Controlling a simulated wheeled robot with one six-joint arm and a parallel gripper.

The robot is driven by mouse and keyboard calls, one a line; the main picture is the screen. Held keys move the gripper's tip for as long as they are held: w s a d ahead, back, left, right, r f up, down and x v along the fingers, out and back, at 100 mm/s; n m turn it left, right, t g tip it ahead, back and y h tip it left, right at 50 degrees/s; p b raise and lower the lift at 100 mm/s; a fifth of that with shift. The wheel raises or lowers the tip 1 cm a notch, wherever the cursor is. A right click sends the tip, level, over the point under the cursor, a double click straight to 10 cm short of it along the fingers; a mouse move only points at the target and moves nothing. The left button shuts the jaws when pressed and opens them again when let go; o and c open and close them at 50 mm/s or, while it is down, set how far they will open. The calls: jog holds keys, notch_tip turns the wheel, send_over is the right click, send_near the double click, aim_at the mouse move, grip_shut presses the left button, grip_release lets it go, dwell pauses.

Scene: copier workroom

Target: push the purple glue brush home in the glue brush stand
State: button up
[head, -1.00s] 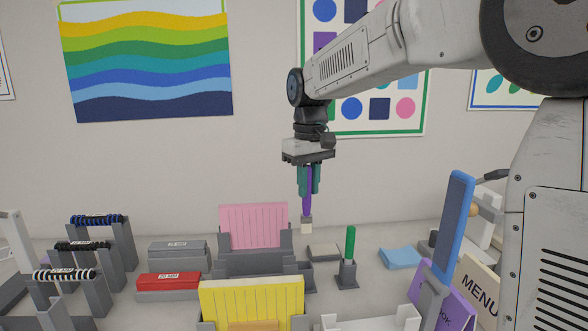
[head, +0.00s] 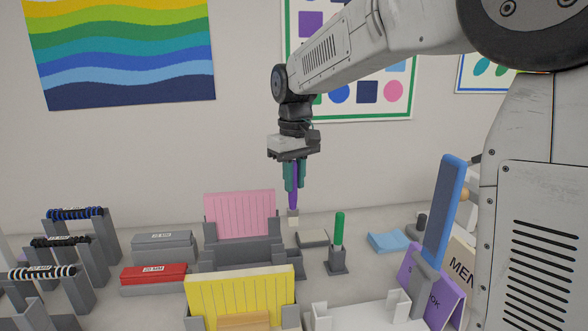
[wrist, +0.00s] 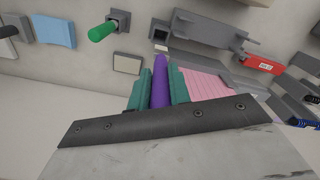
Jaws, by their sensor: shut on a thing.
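My gripper (head: 294,186) is shut on the purple glue brush (head: 293,201), its teal fingers on either side of the handle. The brush hangs upright, with a grey collar and a pale tip at its lower end. In the wrist view the brush (wrist: 160,88) lies between the fingers. A small grey square stand (head: 293,263) is beside the pink file holder, below the brush in the picture. Its dark opening shows empty in the wrist view (wrist: 160,29). The brush tip appears above and apart from it. I cannot tell how well they line up.
A green brush (head: 339,228) stands in another grey stand (head: 337,262) to the right. Pink (head: 240,213) and yellow (head: 240,293) folders stand in holders to the left and front. A blue pad (head: 388,241) and a grey block (head: 312,238) lie nearby.

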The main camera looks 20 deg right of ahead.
aim_at(295, 209)
jog(key=shift+f, duration=3.55)
notch_tip(295, 209, down, 8)
jog(key=shift+r, duration=0.25)
dwell(1.1)
jog(key=o, duration=1)
jog(key=shift+r, duration=0.1)
notch_tip(295, 209, up, 8)
jog(key=shift+f, duration=0.2)
jog(key=shift+d, duration=0.1)
